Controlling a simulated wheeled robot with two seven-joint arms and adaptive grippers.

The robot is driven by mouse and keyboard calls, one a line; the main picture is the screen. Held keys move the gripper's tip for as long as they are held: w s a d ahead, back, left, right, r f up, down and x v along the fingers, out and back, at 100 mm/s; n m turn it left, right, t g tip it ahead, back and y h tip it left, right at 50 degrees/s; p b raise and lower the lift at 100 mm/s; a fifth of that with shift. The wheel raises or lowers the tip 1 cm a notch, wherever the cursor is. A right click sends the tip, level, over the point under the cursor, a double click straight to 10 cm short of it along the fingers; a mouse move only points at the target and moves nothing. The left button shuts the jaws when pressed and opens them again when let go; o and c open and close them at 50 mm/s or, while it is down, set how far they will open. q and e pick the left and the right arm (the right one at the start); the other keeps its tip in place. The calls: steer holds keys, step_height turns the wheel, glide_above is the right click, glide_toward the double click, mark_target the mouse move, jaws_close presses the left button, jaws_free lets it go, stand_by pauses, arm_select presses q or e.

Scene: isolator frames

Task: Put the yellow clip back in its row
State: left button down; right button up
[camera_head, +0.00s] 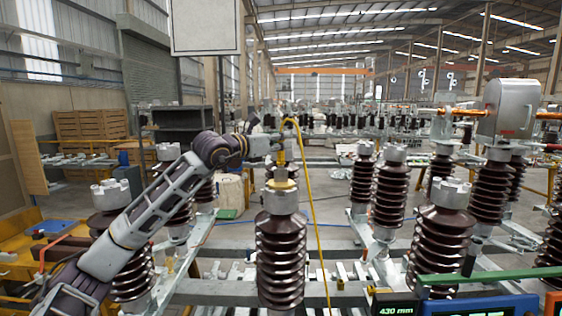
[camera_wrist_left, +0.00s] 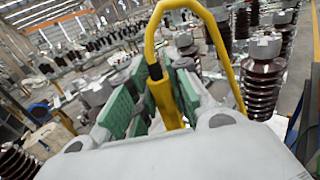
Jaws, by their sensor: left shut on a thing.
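The yellow clip (camera_head: 281,157) is upright, directly above or on the grey metal cap (camera_head: 280,201) of the middle brown insulator (camera_head: 281,258). Yellow shows at the cap's top, but I cannot tell whether the clip is seated there. A yellow cable (camera_head: 312,205) loops from the clip's top and hangs down on the right. My left gripper (camera_head: 277,145) is shut on the clip. In the left wrist view, the green-padded fingers of my left gripper (camera_wrist_left: 158,102) stand either side of the yellow clip (camera_wrist_left: 165,99); its lower end is hidden. My right gripper is not in view.
Ribbed brown insulators stand close by, including one on the right (camera_head: 440,245) and one on the left (camera_head: 133,262). A green bar (camera_head: 490,275) and a blue box with a display (camera_head: 480,304) are at the lower right. Steel rails run below.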

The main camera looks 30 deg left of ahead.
arm_select(q)
steer(key=shift+r, duration=0.15)
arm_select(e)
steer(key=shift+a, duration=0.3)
arm_select(q)
steer(key=shift+r, duration=0.1)
steer(key=shift+r, duration=3.4)
steer(key=shift+r+p, duration=0.3)
steer(key=shift+r, duration=1.05)
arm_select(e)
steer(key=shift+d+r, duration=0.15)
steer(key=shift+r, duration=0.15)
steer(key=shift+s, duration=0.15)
